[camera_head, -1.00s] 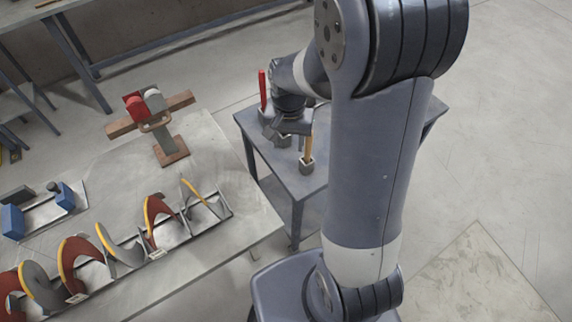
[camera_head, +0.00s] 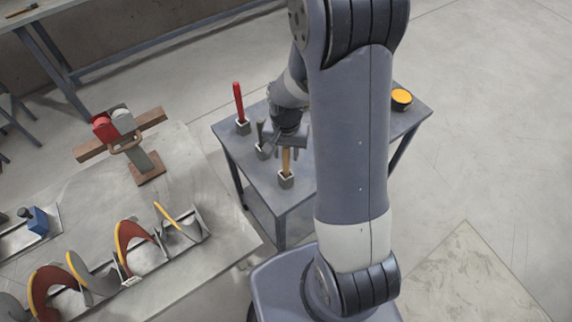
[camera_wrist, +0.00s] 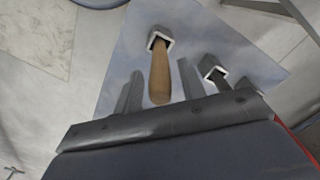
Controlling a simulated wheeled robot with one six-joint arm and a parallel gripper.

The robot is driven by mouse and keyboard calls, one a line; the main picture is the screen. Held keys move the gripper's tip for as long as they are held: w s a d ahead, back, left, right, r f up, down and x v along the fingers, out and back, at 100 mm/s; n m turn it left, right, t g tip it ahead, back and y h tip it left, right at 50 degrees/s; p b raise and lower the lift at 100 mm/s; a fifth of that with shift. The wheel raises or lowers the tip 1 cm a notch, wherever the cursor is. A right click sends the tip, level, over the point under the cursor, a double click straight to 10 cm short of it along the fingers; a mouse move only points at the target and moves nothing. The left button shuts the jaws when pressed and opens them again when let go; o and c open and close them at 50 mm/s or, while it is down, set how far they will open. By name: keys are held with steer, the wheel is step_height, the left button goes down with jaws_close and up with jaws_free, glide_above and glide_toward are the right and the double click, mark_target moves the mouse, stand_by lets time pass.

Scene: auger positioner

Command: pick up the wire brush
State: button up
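A light wooden handle (camera_head: 286,162) stands upright in a small grey holder (camera_head: 286,181) on the grey side table. It seems to be the wire brush; its lower end is hidden in the holder, so I see no bristles. In the wrist view the wooden handle (camera_wrist: 160,74) points toward the camera from its holder (camera_wrist: 161,38). My gripper (camera_wrist: 160,85) is open, with one finger on each side of the handle and gaps showing. In the head view my gripper (camera_head: 290,140) is just above and behind the handle, partly hidden by my arm.
A dark-handled tool (camera_head: 261,133) and a red-handled tool (camera_head: 239,103) stand in holders close by on the table (camera_head: 240,151). A yellow-topped tin (camera_head: 402,98) sits at its right end. A larger bench (camera_head: 215,215) with an auger (camera_head: 130,250) is at left.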

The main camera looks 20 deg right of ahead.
jaws_close()
steer(key=shift+r, duration=0.15)
